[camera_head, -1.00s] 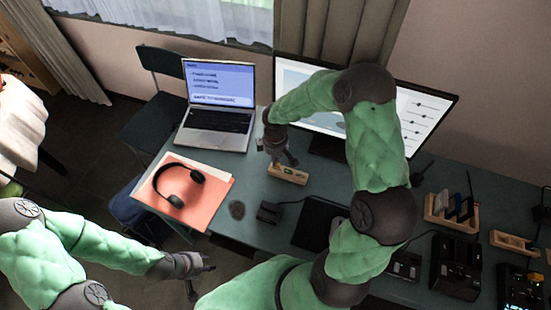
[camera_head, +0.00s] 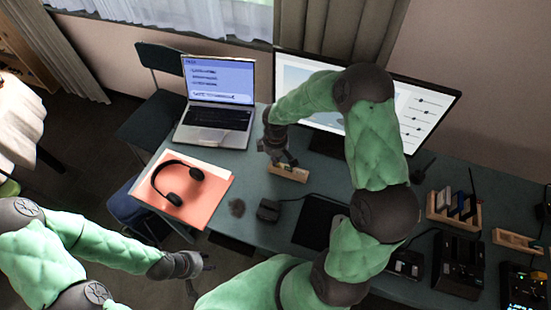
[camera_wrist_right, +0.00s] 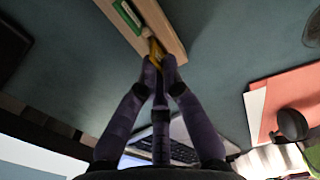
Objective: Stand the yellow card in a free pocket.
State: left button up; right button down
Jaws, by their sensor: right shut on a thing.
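The yellow card (camera_wrist_right: 155,47) shows as a small patch between the fingertips of my right gripper (camera_wrist_right: 158,66) in the right wrist view. The fingers are shut on it and hide most of it. It is right at a pale wooden holder (camera_wrist_right: 170,36), which also holds a green item (camera_wrist_right: 127,15); whether the card is inside the holder or just over it I cannot tell. In the head view my right gripper (camera_head: 280,152) is at this holder (camera_head: 288,173). A wooden rack (camera_head: 442,215) with several cards stands at the right. My left gripper (camera_head: 201,276) is open and empty at lower left.
A laptop (camera_head: 217,117), headphones (camera_head: 177,184) on an orange folder (camera_head: 208,208) and a black mouse-like item (camera_head: 268,211) are around the holder. A monitor (camera_head: 425,105) stands behind my right arm. Another small wooden holder (camera_head: 515,241) and dark devices (camera_head: 458,262) are at the right.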

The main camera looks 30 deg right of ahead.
jog(key=shift+f+b, duration=0.3)
jog(key=shift+f, duration=0.2)
jog(key=c, duration=1.3)
grip_release()
jog(key=shift+r, duration=0.1)
notch_tip(320, 180, up, 12)
